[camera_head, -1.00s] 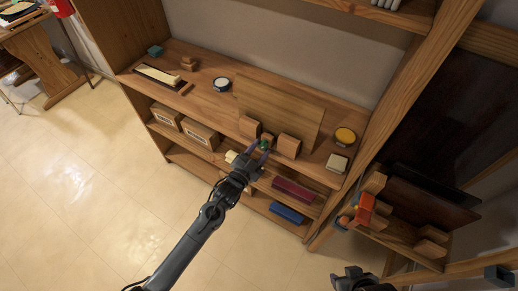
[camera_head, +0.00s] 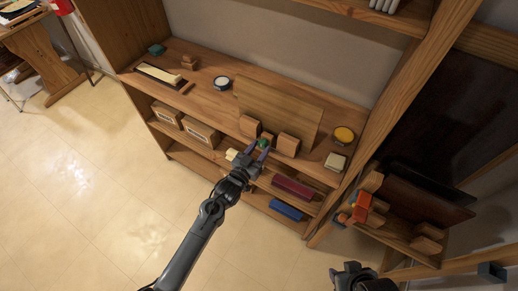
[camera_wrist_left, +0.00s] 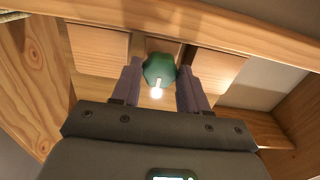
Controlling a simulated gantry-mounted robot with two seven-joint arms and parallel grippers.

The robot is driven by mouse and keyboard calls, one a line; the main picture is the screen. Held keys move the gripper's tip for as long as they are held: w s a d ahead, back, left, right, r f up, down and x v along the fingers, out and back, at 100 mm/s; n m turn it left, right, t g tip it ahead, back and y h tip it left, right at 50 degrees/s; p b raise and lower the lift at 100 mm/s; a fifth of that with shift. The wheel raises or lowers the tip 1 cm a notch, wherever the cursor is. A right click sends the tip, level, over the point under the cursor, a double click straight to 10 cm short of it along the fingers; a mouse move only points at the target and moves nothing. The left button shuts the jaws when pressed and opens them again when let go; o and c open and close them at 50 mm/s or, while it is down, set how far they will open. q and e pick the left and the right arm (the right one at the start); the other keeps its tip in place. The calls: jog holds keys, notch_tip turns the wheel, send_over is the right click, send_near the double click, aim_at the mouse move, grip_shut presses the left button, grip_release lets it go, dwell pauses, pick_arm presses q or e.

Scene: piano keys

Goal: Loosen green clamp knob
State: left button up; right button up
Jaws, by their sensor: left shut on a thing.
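The green clamp knob (camera_head: 263,143) sits at the front edge of the wooden shelf, between wooden blocks, in the head view. In the left wrist view the green knob (camera_wrist_left: 159,69) is faceted and lies between the two purple-grey fingers of my left gripper (camera_wrist_left: 158,88). My left gripper (camera_head: 258,149) is shut on the knob, with a finger on each side of it. My right gripper (camera_head: 350,277) is dark and stands low at the right, away from the shelf; its fingers do not show clearly.
An upright wooden board (camera_head: 278,108) stands behind the wooden blocks (camera_head: 288,144). Boxes (camera_head: 201,133) and a red item (camera_head: 293,188) lie below. An orange object (camera_head: 362,206) is at right.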

dwell(0.3)
pick_arm(q)
jog(key=o, duration=1.1)
jog(key=shift+c, duration=0.2)
jog(key=p+v, duration=0.1)
jog(key=v, duration=1)
jog(key=shift+p, duration=0.3)
jog(key=shift+w, duration=0.1)
